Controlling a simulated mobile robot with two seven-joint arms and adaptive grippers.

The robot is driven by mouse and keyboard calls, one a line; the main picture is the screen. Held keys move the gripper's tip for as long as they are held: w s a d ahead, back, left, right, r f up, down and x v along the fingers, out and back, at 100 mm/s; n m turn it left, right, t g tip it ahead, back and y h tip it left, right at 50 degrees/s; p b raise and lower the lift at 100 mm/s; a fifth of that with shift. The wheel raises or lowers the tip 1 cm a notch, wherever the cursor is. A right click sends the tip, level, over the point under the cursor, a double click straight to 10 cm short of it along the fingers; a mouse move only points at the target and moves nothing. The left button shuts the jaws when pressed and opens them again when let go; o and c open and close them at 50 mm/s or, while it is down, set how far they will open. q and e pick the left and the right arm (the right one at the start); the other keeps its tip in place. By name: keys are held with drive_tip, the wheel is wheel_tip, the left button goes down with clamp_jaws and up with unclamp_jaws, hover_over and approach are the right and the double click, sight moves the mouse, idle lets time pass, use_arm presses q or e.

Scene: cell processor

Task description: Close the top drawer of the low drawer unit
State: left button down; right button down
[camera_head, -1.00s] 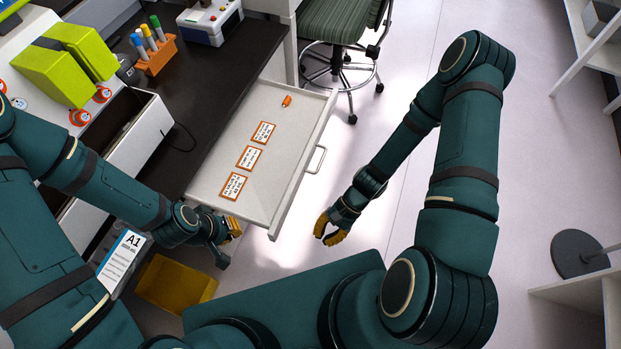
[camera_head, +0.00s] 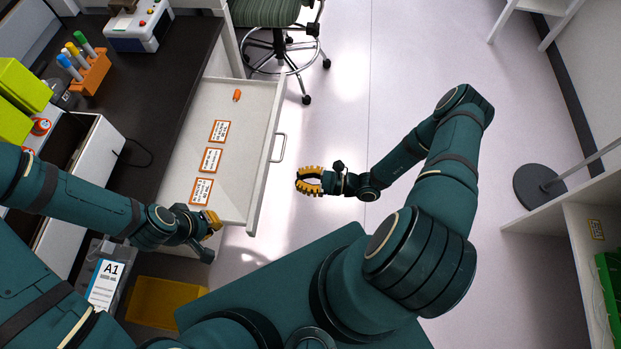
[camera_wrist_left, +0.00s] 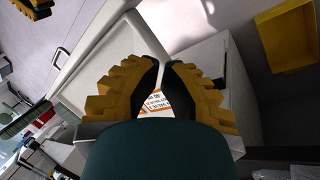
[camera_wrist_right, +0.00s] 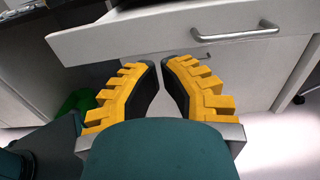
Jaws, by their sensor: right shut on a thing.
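The white top drawer (camera_head: 235,110) is pulled out far from under the dark desk, with several orange-edged labels and a small orange item inside. Its metal handle (camera_head: 279,148) is on its front panel; the handle (camera_wrist_right: 235,35) also shows in the right wrist view. My right gripper (camera_head: 303,180) is in front of the panel, apart from the handle. Its fingers are nearly together; I cannot make out anything between them. My left gripper (camera_head: 215,222) is at the drawer's near side corner. Its fingertips (camera_wrist_left: 163,62) are close together with a narrow gap; contact with the drawer is unclear.
A yellow bin (camera_head: 165,302) and an A1-labelled pack (camera_head: 105,285) are at the lower left. A green stool (camera_head: 265,15) stands beyond the drawer. A grey round base (camera_head: 540,185) and shelf are at right. The floor before the drawer is clear.

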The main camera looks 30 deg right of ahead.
sight(266, 176)
use_arm(q)
drive_tip(key=shift+f, duration=0.2)
use_arm(e)
drive_tip(key=x, duration=0.8)
drive_tip(key=shift+w+a, duration=0.25)
